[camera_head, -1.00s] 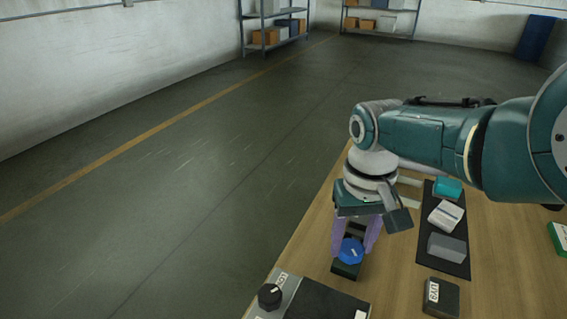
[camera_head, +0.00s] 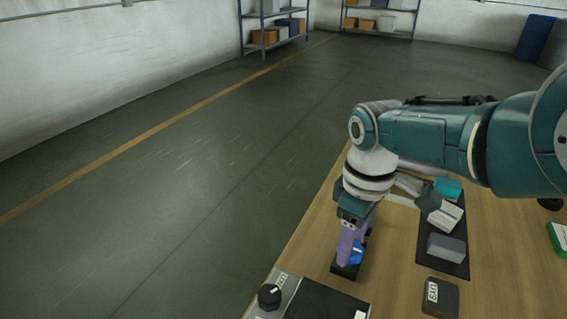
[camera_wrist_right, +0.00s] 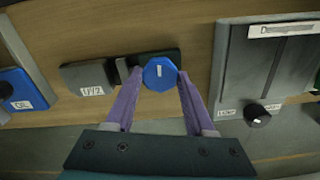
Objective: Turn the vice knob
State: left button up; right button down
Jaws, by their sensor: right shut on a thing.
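The vice (camera_head: 343,271) is a small dark block near the left edge of the wooden table; its labelled grey body (camera_wrist_right: 88,77) shows in the right wrist view. Its blue faceted knob (camera_wrist_right: 160,74) has a white mark on top, seen upright in that view. In the head view the knob (camera_head: 357,254) is partly hidden by a finger. My right gripper (camera_wrist_right: 159,73) points down, its purple fingers on either side of the knob, shut on it. My left gripper is not in view.
A grey and black unit with a black dial (camera_head: 269,296) stands nearby at the table's front left. A black mat (camera_head: 424,247) with several small blocks and a dark labelled box (camera_head: 441,296) lie to the right. Floor lies beyond the table's left edge.

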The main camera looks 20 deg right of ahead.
jog(key=shift+n, duration=0.4)
jog(key=shift+c, duration=1.3)
grip_release()
jog(key=shift+r, duration=0.1)
notch_tip(320, 180, up, 10)
jog(key=p, duration=0.7)
jog(key=shift+p, duration=0.4)
